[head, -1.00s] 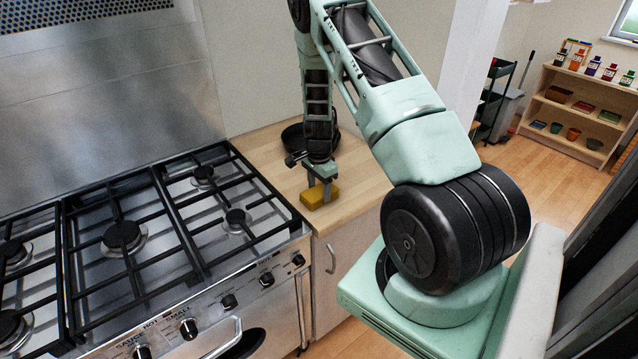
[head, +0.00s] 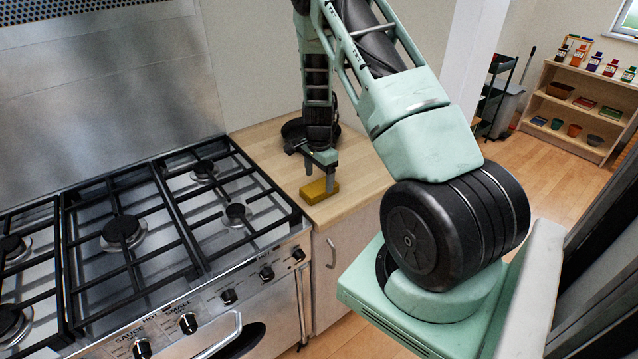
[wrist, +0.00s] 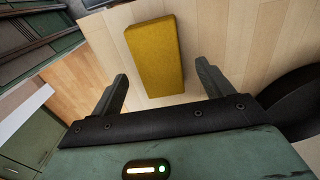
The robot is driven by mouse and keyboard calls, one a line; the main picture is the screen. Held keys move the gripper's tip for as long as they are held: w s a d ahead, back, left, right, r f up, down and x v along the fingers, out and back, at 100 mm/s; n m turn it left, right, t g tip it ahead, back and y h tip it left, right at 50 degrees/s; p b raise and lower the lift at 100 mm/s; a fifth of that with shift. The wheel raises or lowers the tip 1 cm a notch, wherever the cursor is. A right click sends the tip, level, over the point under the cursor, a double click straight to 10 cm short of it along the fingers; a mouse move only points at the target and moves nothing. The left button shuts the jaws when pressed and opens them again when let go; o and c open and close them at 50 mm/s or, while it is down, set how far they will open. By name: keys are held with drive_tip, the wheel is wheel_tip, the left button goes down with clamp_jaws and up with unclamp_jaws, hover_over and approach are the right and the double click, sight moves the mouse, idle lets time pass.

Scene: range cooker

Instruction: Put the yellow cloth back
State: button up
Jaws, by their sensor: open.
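The yellow cloth (head: 319,191) is a folded block lying on the wooden counter just right of the cooker, close to the counter's front edge. In the wrist view the cloth (wrist: 155,55) lies ahead of and roughly between the fingers. My gripper (head: 319,179) is right above and behind the cloth, fingers pointing down. In the wrist view my gripper (wrist: 160,88) is open, with nothing between its fingertips. The fingers look apart from the cloth, though the exact height gap is hard to tell.
The gas cooker (head: 120,230) with black pan supports stands left of the counter (head: 355,175). A dark pan (head: 293,130) sits behind my gripper on the counter; its dark edge shows at the wrist view's right. Shelves (head: 580,105) with small pots stand far right.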

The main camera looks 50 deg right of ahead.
sight(319, 186)
wheel_tip(319, 186, up, 10)
drive_tip(key=b, duration=0.3)
drive_tip(key=s+a+r+n+y, duration=0.15)
drive_tip(key=a+n, duration=0.25)
drive_tip(key=a, duration=0.5)
drive_tip(key=a+r+n, duration=0.3)
drive_tip(key=a+n, duration=0.1)
drive_tip(key=a, duration=0.6)
drive_tip(key=a+r+n, duration=0.2)
drive_tip(key=a+n, duration=0.2)
drive_tip(key=a, duration=0.5)
drive_tip(key=s+a+r+n, duration=0.2)
drive_tip(key=s+a+n, duration=0.6)
drive_tip(key=s, duration=0.2)
drive_tip(key=s+a+r+n, duration=0.2)
drive_tip(key=s+a+n, duration=0.6)
drive_tip(key=s, duration=0.3)
drive_tip(key=shift+s+h, duration=0.25)
drive_tip(key=shift+h, duration=0.2)
wheel_tip(319, 186, down, 5)
drive_tip(key=b, duration=0.4)
